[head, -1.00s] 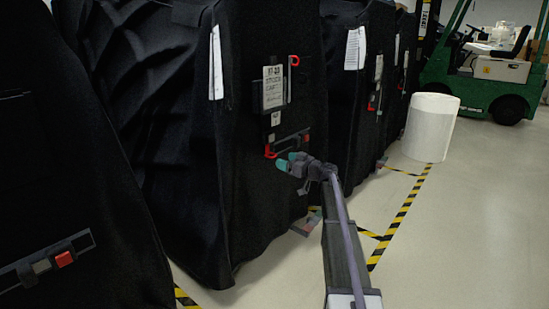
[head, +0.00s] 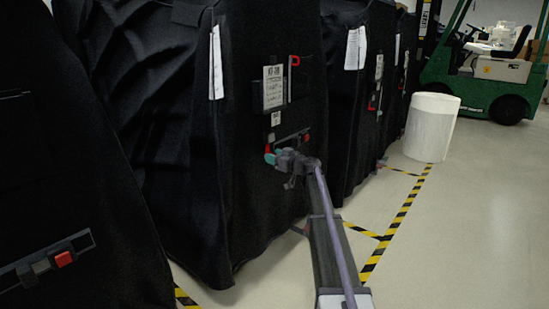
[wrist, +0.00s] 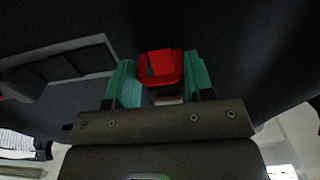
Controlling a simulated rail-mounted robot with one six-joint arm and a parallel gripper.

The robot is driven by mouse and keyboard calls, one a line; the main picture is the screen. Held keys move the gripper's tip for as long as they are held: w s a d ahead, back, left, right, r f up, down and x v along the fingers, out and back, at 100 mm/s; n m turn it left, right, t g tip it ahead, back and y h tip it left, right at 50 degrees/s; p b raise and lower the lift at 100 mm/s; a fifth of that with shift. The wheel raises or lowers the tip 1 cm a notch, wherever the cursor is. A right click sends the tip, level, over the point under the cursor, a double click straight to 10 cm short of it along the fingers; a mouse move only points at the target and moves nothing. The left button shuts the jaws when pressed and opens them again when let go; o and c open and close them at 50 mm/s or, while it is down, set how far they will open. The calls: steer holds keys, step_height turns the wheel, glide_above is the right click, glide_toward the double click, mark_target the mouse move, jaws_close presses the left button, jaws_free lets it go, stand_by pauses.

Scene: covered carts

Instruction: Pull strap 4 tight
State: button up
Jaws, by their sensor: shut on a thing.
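A black covered cart (head: 265,200) stands in the middle of the head view. A red pull loop (head: 268,148) is at the strap's lower left end; the wrist view shows this red loop (wrist: 160,67) between the teal fingers. My gripper (head: 272,158) is shut on the loop, close to the cover. The fingers hide part of the loop. I cannot read a strap number.
Another red loop (head: 294,61) sits higher, beside a white label (head: 273,87). A nearer covered cart at left has a strap with a red button (head: 64,258). More covered carts, a white roll (head: 431,127) and a green forklift (head: 480,75) stand behind.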

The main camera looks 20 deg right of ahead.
steer(key=c, duration=0.5)
step_height(320, 180, down, 11)
steer(key=b, duration=1.1)
steer(key=shift+c, duration=0.2)
steer(key=shift+r, duration=0.2)
steer(key=o, duration=1.3)
steer(key=shift+c, duration=0.2)
steer(key=v, duration=1.1)
